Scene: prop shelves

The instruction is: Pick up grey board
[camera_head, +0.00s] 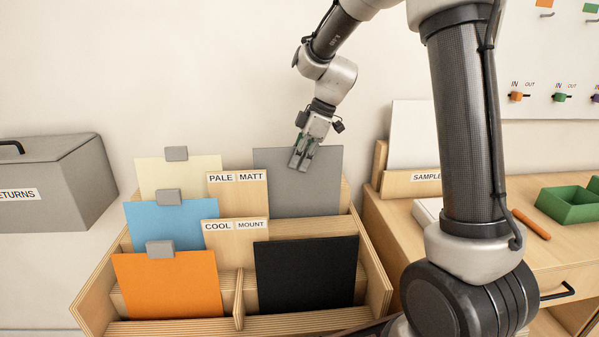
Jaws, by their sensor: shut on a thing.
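The grey board (310,185) stands upright in the back right slot of the wooden rack (377,273), behind the black board.
Cream (180,175), blue (172,223) and orange (168,284) boards with grey clips stand in the left column. A black board (306,274) stands front right. A grey returns box (50,180) is at left. A green tray (570,203) is on the right counter.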

